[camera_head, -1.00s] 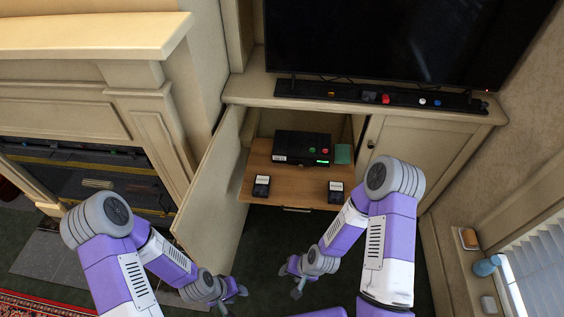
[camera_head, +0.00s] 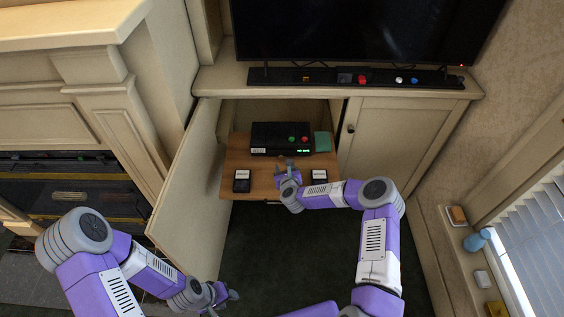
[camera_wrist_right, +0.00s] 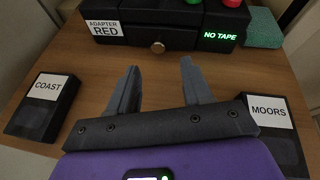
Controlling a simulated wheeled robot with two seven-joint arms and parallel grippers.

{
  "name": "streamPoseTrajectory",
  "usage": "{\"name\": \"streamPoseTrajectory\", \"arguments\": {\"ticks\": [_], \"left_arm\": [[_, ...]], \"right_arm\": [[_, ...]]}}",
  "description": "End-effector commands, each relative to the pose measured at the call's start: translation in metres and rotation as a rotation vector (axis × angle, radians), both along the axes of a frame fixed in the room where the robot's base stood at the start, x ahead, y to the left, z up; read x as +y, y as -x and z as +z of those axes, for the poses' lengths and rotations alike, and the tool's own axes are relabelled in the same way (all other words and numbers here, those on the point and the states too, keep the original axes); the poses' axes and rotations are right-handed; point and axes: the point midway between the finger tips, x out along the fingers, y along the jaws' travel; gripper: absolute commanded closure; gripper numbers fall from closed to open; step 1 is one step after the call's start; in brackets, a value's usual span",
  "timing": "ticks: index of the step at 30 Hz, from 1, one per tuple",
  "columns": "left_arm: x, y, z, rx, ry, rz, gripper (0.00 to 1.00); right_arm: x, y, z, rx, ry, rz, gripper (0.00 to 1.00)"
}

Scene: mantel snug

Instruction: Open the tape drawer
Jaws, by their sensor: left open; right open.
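A black tape machine (camera_head: 268,138) stands on the wooden pull-out shelf (camera_head: 230,160). The drawer front looks flush. My right gripper (camera_wrist_right: 160,75) is open and empty, over the shelf in front of the knob, not touching it. It also shows in the head view (camera_head: 284,167). My left gripper (camera_head: 225,299) is open, low beside the open cabinet door.
A "COAST" cassette (camera_wrist_right: 45,105) lies left of my right gripper and a "MOORS" cassette (camera_wrist_right: 277,130) lies right of it. A green block (camera_wrist_right: 263,28) sits beside the machine. The open door (camera_head: 188,190) stands at the left; the floor in front is clear.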

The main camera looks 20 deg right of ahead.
Motion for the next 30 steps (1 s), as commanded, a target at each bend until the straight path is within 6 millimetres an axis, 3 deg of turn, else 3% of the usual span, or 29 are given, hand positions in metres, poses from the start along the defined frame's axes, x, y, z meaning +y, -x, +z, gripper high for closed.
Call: {"name": "streamPoseTrajectory", "arguments": {"ticks": [15, 28, 30], "left_arm": [[0.0, 0.0, -0.023, 0.0, 0.0, 0.0, 0.57], [0.0, 0.0, -0.024, 0.0, 0.0, 0.0, 0.57], [0.0, 0.0, -0.024, 0.0, 0.0, 0.0, 0.57]], "right_arm": [[-0.006, -0.055, -0.025, 0.002, 0.005, 0.006, 0.51], [-0.006, -0.061, -0.026, 0.003, 0.004, 0.008, 0.51], [-0.006, -0.061, -0.026, 0.003, 0.004, 0.008, 0.61]]}}
